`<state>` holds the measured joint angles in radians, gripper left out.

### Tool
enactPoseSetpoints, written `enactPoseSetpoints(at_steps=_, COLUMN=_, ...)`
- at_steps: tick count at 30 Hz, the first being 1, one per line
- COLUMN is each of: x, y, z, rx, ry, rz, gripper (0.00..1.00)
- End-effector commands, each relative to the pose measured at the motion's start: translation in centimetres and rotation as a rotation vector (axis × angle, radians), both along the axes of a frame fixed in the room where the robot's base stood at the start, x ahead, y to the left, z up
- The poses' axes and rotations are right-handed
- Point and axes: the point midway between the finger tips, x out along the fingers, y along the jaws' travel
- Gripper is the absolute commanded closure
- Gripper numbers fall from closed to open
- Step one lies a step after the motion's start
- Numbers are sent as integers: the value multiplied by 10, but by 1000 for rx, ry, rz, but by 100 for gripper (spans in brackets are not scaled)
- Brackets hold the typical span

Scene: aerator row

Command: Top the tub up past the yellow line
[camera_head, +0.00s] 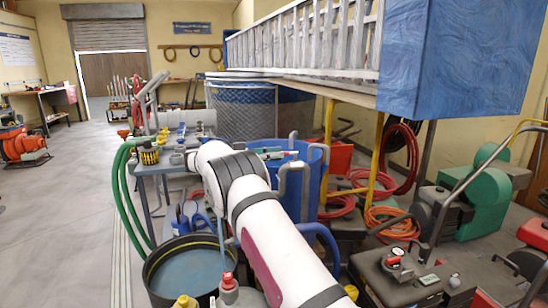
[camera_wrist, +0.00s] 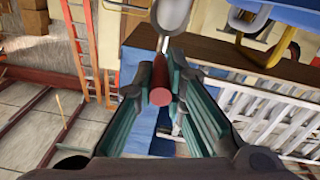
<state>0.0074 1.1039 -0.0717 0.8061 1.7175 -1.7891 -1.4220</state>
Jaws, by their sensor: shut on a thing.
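The black round tub (camera_head: 152,286) stands on the floor at the lower left of the head view. It holds bluish water, and a thin yellow line runs around its inner wall just below the rim, above the water surface. My gripper (camera_wrist: 160,92) is shut on a red handle (camera_wrist: 160,72) in the wrist view. A pale metal, scoop-like end (camera_wrist: 172,14) extends beyond the handle. My arm hides part of the tub's right surroundings.
Green hoses (camera_head: 121,190) hang beside the bench left of my arm. A large blue barrel (camera_head: 312,180) with grey pipes stands behind my arm. Red and yellow bottle tops (camera_head: 228,281) stand close by the tub.

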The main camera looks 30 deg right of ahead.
Motion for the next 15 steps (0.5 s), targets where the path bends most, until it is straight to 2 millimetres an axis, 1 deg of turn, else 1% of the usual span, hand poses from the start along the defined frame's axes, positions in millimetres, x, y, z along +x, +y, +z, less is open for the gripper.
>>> enactPoseSetpoints(at_steps=11, x=0, y=-2, z=1, rx=-3, ry=-1, rz=-1, gripper=100)
enactPoseSetpoints(at_steps=12, x=0, y=-2, z=1, rx=-3, ry=-1, rz=-1, gripper=79)
enactPoseSetpoints(at_steps=14, x=0, y=-2, z=1, rx=-3, ry=-1, rz=-1, gripper=67)
enactPoseSetpoints(at_steps=15, x=0, y=-2, z=1, rx=-3, ry=-1, rz=-1, gripper=67)
